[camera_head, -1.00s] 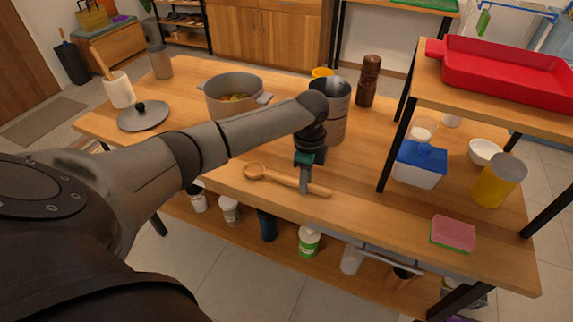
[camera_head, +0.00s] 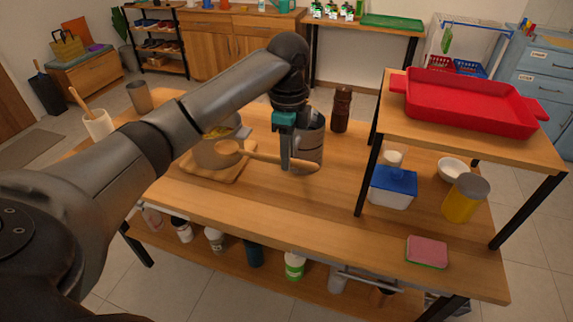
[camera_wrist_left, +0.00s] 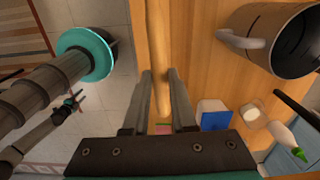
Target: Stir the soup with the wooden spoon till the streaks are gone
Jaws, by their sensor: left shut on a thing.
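My left gripper (camera_head: 292,163) is shut on the wooden spoon (camera_head: 258,155) and holds it raised above the table. The spoon lies roughly level, its bowl to the left. Its handle also shows between the fingers in the left wrist view (camera_wrist_left: 161,65). The grey soup pot (camera_head: 207,154) stands on a wooden board behind the spoon bowl. My left arm and the spoon hide part of the pot; only a little of the yellowish soup shows, so streaks cannot be made out. My right gripper is not in view.
A metal canister (camera_head: 311,143) stands just behind my left gripper, with a brown pepper mill (camera_head: 341,109) beyond. The table's front middle is clear.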

